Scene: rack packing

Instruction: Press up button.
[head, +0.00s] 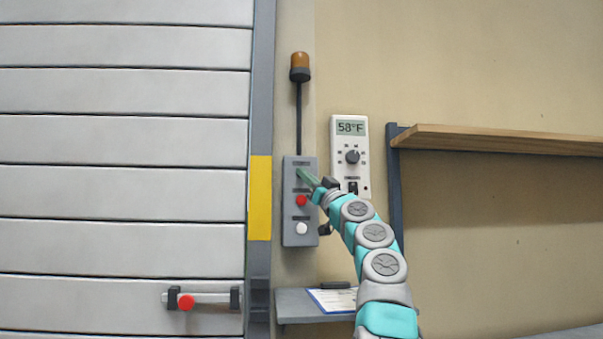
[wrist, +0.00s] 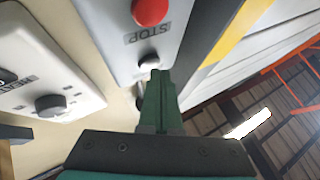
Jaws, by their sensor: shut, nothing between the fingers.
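The grey control box (head: 300,238) is on the wall beside the shutter door, with a red button (head: 302,200) in the middle and a white button (head: 302,228) at the bottom. My gripper (head: 302,174) is shut and empty, its green fingers over the top of the box, hiding the top button in the head view. The wrist view is upside down: the red button, labelled STOP, is at the top, and a pale button (wrist: 149,61), the top one on the box, is beside my fingertips (wrist: 160,72). I cannot tell whether they touch it.
A white thermostat (head: 339,133) reading 58°F is right of the box, close to my arm. A wooden shelf (head: 500,140) juts out further right. A small grey ledge (head: 292,303) with a clipboard is below. The slatted shutter door (head: 120,150) is at the left.

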